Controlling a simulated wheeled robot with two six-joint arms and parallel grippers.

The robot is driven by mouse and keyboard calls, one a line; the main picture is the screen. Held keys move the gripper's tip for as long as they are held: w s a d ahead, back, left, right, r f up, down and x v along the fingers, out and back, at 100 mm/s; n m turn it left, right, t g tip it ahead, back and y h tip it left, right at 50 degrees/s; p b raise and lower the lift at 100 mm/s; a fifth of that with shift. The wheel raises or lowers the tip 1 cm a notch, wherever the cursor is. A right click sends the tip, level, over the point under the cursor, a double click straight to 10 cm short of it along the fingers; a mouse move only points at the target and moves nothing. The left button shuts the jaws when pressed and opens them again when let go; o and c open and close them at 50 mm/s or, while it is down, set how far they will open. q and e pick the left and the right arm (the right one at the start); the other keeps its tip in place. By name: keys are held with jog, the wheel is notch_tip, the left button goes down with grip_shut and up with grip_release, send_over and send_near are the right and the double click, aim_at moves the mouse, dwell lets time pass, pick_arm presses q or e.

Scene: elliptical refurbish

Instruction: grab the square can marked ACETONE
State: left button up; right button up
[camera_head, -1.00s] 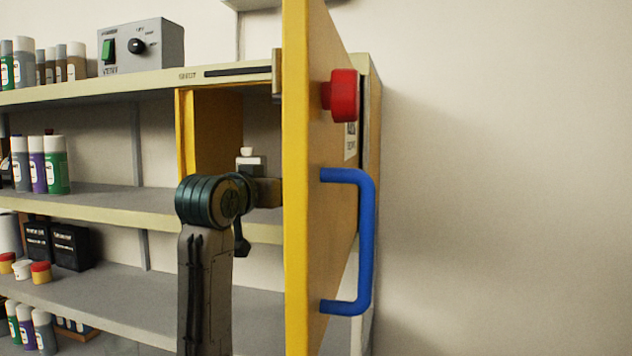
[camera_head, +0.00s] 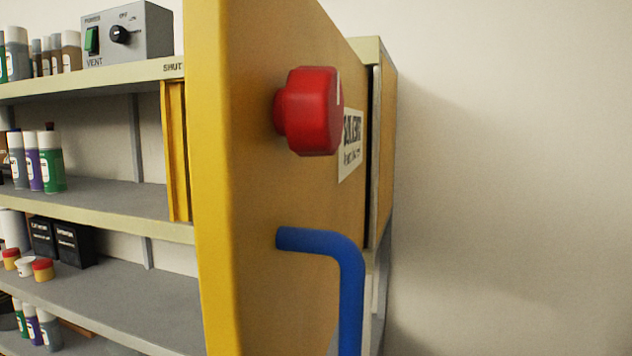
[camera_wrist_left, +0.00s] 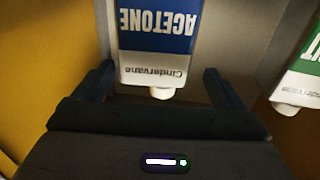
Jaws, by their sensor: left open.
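The ACETONE can (camera_wrist_left: 156,62) is square, white and blue, with a white cap (camera_wrist_left: 162,92). It appears upside down in the left wrist view, at the top centre, and its far end is cut off by the frame. My left gripper (camera_wrist_left: 157,82) is open, with one dark finger on each side of the can's capped end. Gaps show between the fingers and the can. In the head view the open yellow cabinet door (camera_head: 225,210) hides the can and my left gripper. My right gripper is in neither view.
A green and white container (camera_wrist_left: 305,68) stands close beside the can, right of my finger. A yellow surface (camera_wrist_left: 40,60) lies to the left. The door carries a red knob (camera_head: 310,110) and a blue handle (camera_head: 350,290). Shelves with several bottles are at left.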

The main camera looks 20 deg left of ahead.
pick_arm(q)
jog(key=w+p, duration=0.2)
jog(key=w+d+p, duration=0.1)
jog(key=w+p, duration=0.1)
jog(key=w, duration=0.1)
jog(key=shift+d+f, duration=0.15)
jog(key=shift+f, duration=0.15)
jog(key=shift+c, duration=0.4)
jog(key=c, duration=1.1)
jog(key=shift+c, duration=1.1)
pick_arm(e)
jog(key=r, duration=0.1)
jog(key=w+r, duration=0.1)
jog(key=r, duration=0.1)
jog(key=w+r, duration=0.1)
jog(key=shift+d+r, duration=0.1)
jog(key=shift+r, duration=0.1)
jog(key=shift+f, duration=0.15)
